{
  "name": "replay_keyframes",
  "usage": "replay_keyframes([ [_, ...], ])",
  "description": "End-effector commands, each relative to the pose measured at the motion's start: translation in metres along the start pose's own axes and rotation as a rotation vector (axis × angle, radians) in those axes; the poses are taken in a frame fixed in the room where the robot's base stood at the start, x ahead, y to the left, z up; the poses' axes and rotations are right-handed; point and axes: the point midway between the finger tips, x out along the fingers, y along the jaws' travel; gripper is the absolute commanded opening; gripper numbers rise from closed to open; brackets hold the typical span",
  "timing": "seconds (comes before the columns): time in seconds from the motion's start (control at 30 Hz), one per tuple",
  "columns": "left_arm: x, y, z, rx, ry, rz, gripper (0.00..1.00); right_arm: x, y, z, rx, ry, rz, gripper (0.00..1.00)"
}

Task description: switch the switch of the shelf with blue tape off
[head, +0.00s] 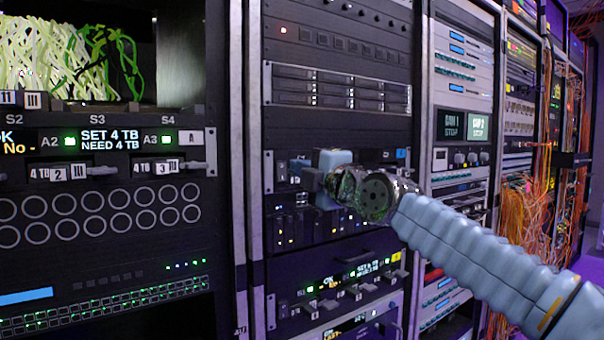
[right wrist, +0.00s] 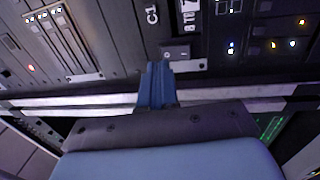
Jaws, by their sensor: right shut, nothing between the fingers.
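My right gripper (head: 310,179) is shut and empty, held close against the front of a shelf in the middle rack. In the right wrist view its blue fingers (right wrist: 157,82) are together, with their tips just below a small dark rocker switch (right wrist: 176,52). The tips look very near the switch; I cannot tell whether they touch it. A piece of blue tape (head: 402,154) shows at the right end of the shelf in the head view. The gripper and wrist hide part of this shelf in the head view. My left gripper is not in view.
Drive bays (head: 340,90) sit above the shelf. A lit display panel (head: 365,270) with a yellow tag is below. Another rack (head: 100,210) stands at the left. Orange cables (head: 525,215) hang at the right.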

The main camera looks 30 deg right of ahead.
Motion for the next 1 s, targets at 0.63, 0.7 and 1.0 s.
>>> replay_keyframes([
  [0.63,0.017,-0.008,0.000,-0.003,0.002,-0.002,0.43,-0.095,0.024,-0.001,-0.001,0.001,0.000,0.00],
  [0.7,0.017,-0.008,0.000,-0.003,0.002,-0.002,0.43,-0.097,0.024,-0.001,-0.001,0.001,-0.001,0.00],
  [1.0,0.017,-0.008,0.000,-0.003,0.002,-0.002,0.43,-0.098,0.025,-0.001,0.000,0.001,-0.001,0.00],
])
